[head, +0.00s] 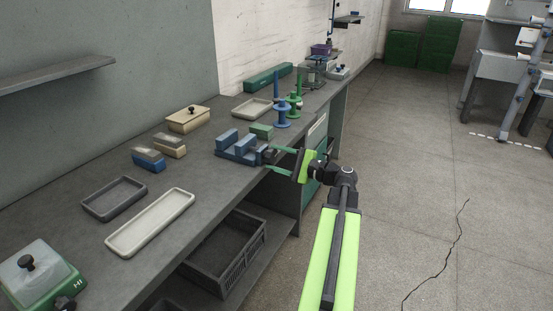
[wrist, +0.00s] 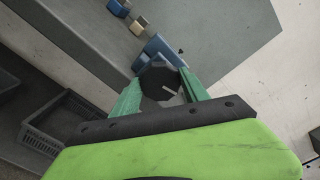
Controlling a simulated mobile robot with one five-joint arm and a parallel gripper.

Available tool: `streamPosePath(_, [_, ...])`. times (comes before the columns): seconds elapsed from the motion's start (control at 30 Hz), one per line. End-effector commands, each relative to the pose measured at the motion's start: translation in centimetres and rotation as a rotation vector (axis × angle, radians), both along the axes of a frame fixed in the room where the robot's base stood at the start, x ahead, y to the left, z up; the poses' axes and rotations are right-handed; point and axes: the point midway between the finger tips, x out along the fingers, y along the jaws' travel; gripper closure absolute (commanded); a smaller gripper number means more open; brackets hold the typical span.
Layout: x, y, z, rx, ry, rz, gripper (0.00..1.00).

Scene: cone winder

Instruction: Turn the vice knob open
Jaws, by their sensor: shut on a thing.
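The blue vice (head: 232,150) stands at the front edge of the grey workbench. Its dark knob (head: 267,154) faces out past the bench edge, toward my arm. My gripper (head: 271,158) has its two green fingers on either side of the knob and is shut on it. In the wrist view, the dark many-sided knob (wrist: 160,83) sits between the green fingers, with the blue vice (wrist: 156,48) behind it. The fingers partly cover the knob in the head view, and its turn angle cannot be told.
Several blocks and trays lie on the bench, including a long cream tray (head: 151,222) and a dark tray (head: 114,199). Blue and green spindles (head: 282,113) stand beyond the vice. A dark crate (head: 225,253) sits below the bench. The floor to the right is clear.

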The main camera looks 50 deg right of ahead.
Motion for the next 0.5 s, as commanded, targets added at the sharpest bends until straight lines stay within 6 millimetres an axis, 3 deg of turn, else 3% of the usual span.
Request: streamPosePath(0.5, [-0.01,0.10,-0.22,-0.474,-0.116,0.002,0.88])
